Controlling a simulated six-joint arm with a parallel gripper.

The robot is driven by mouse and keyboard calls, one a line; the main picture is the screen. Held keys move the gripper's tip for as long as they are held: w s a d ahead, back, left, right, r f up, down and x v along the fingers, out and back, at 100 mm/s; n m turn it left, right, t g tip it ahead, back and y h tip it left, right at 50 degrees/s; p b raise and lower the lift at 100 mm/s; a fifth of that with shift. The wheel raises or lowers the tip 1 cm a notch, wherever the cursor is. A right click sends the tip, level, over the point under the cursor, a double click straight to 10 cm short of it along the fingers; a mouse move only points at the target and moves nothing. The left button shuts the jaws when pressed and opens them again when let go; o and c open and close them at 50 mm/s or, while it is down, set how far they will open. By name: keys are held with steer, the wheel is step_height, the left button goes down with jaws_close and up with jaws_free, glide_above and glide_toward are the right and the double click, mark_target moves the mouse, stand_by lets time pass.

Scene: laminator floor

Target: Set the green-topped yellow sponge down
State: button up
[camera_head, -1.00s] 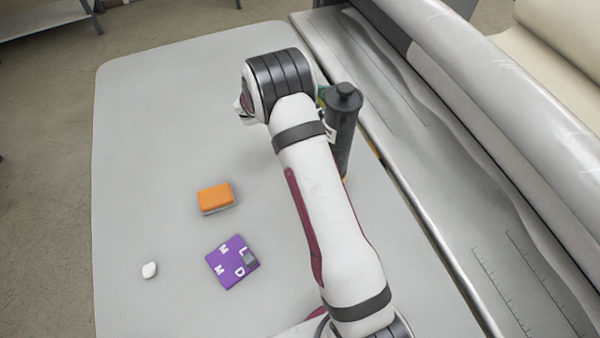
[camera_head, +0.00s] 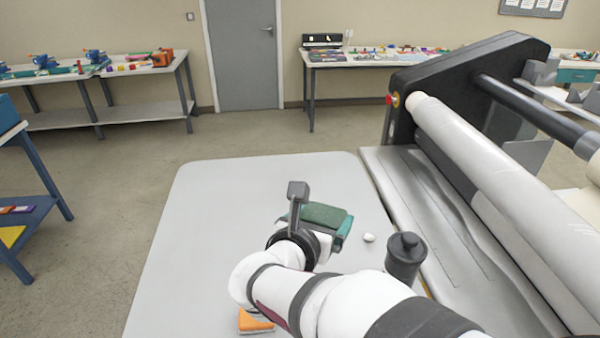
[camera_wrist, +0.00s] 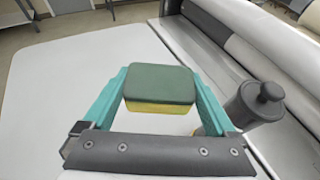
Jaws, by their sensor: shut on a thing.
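The green-topped yellow sponge (camera_wrist: 160,90) is between the two teal fingers of my gripper (camera_wrist: 162,84) in the wrist view, green side up and yellow side below. My gripper is shut on it and appears to hold it above the pale grey table (camera_wrist: 50,90). In the head view, the sponge's green top (camera_head: 322,214) shows beyond my wrist, with my gripper (camera_head: 335,222) around it. My arm hides much of the gripper there. I cannot tell the exact height of the sponge over the table (camera_head: 200,220).
A dark capped bottle (camera_head: 405,258) stands right of my gripper, close to the laminator bed (camera_head: 440,220). A small white object (camera_head: 369,238) lies between them. An orange sponge (camera_head: 255,322) is partly hidden by my arm. The table's far left is clear.

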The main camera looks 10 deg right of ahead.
steer(key=s+f+m+h, duration=0.1)
steer(key=s+f, duration=0.3)
steer(key=f, duration=0.4)
steer(key=s+f+m+g+h, duration=0.1)
steer(key=s+f, duration=0.3)
steer(key=f, duration=0.5)
steer(key=s+d+f+m+g+h, duration=0.1)
steer(key=s+f, duration=0.3)
steer(key=f, duration=0.4)
steer(key=shift+s+d+f, duration=0.1)
steer(key=shift+s+f, duration=0.05)
steer(key=shift+s, duration=0.1)
steer(key=shift+f, duration=2.25)
steer(key=o, duration=0.9)
steer(key=shift+f, duration=0.1)
steer(key=shift+o, duration=0.2)
